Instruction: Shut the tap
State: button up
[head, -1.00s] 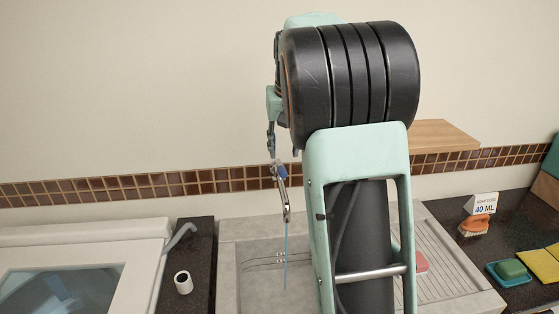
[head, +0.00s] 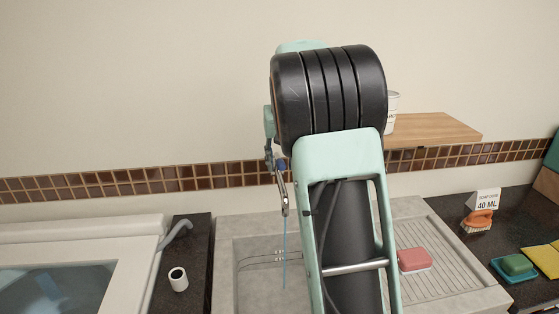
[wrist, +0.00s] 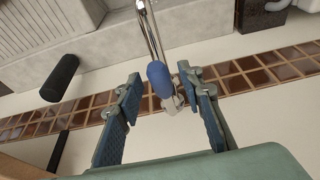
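The tap has a chrome spout (head: 283,192) over the sink, and a thin blue stream of water (head: 285,250) runs from it into the basin. In the wrist view the tap's blue handle (wrist: 159,78) lies between my fingers, with the chrome pipe (wrist: 150,35) beyond it. My gripper (wrist: 155,95) is open around the handle, and a gap shows on both sides. In the head view my gripper (head: 274,165) is at the tap's top, partly hidden by my arm.
The stone sink (head: 228,262) has a ribbed drainboard at right with a pink sponge (head: 414,260). A wooden shelf (head: 435,130) holds a white container (head: 391,110). A white cup (head: 178,279) stands on the left counter.

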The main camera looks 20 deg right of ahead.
jog(key=shift+c, duration=0.2)
jog(key=c, duration=0.9)
jog(key=shift+o, duration=0.2)
jog(key=shift+f, duration=0.1)
jog(key=shift+f+b, duration=0.55)
jog(key=shift+f, duration=0.2)
jog(key=o, duration=1)
jog(key=shift+r, duration=0.15)
